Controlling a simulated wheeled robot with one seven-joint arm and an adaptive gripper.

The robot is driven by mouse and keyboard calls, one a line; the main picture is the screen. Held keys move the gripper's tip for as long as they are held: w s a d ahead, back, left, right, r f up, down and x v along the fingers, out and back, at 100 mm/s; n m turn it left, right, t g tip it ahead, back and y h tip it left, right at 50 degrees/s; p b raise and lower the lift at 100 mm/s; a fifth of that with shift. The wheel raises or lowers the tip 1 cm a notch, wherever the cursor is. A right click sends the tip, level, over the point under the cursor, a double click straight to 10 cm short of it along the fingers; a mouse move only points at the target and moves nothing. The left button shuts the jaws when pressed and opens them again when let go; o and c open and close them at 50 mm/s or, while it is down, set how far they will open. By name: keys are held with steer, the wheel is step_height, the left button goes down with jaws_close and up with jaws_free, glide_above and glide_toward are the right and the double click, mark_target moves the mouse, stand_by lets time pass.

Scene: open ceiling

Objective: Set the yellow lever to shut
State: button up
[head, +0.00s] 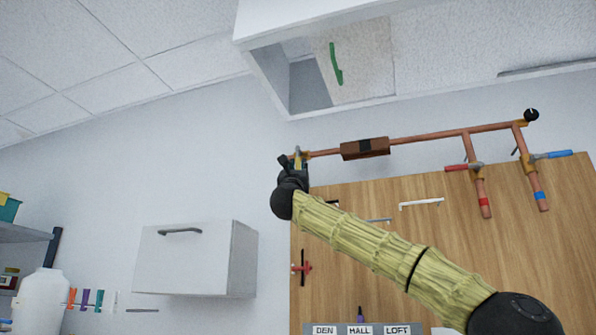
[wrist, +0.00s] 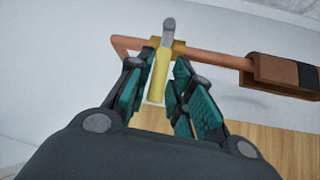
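The yellow lever (wrist: 159,78) sits on a brass valve (wrist: 178,47) near the left end of a copper pipe (wrist: 215,58). In the wrist view its yellow grip points down toward me, crosswise to the pipe, with a grey part (wrist: 168,28) at its top. My gripper (wrist: 163,72) is open, with one teal-padded finger on each side of the lever. I cannot tell whether either finger touches it. In the head view the yellow lever (head: 298,153) shows just above my gripper (head: 293,163), which partly hides the valve.
A brown block (head: 364,148) is on the pipe to the right. Farther right are a red-handled valve (head: 463,167) and a blue-handled valve (head: 550,155). A white cabinet (head: 345,75) with a green handle hangs above. A wooden board (head: 440,240) lies below the pipe.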

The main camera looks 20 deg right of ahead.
steer(key=shift+o, duration=0.5)
steer(key=shift+f, duration=0.1)
steer(key=v, duration=1.2)
